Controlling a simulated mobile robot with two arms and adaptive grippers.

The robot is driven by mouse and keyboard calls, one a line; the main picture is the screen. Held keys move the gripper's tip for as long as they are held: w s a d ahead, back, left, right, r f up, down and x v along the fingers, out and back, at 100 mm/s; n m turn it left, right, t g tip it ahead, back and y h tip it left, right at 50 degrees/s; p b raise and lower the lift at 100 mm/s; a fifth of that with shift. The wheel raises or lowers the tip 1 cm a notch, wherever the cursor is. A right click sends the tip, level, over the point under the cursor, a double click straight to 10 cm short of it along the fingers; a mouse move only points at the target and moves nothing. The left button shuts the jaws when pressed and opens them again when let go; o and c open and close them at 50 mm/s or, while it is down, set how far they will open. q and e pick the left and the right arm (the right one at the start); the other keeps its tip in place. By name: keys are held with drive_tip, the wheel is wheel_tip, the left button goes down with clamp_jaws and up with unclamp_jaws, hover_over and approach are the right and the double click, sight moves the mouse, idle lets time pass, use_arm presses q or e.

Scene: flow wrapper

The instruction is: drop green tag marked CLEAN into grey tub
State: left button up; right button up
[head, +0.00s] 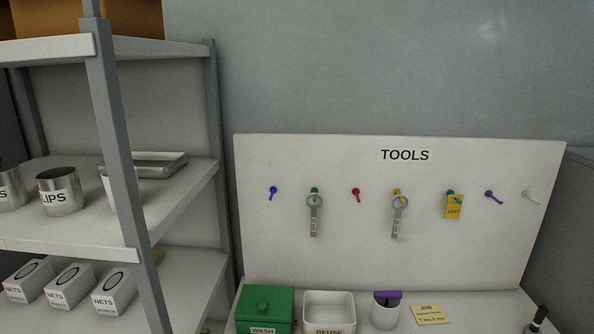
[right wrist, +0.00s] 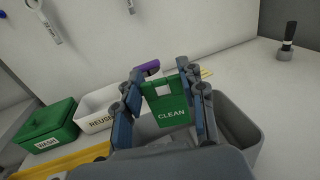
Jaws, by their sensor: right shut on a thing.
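The green tag (right wrist: 171,119) marked CLEAN is upright between the fingers of my right gripper (right wrist: 166,82) in the right wrist view. The gripper is shut on it. The grey tub (right wrist: 246,122) appears behind and below the tag, with its rim showing to the right; my gripper hides its near left part. The tag seems to be over or in front of the tub's opening; its exact height above the tub is unclear. The head view shows neither the tag, the tub nor either gripper.
A green WASH box (head: 265,307), white REUSE bin (head: 329,309) and white cup (head: 384,314) with a purple top stand below the TOOLS board (head: 335,245). A yellow note (head: 429,314) lies nearby. A dark-handled tool (right wrist: 287,42) stands at the right. Shelves (head: 185,205) fill the left.

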wheel_tip(320, 180, down, 5)
drive_tip(key=w+d+b, duration=0.1)
drive_tip(key=w+b, duration=0.1)
drive_tip(key=b, duration=0.4)
drive_tip(key=shift+w+d+f+m+h, duration=0.2)
drive_tip(key=shift+w+m+h, duration=0.1)
drive_tip(key=shift+w+h, duration=0.1)
drive_tip(key=o, duration=1.2)
drive_tip(key=v, duration=1.2)
drive_tip(key=shift+a+r, duration=0.15)
drive_tip(key=shift+r, duration=0.05)
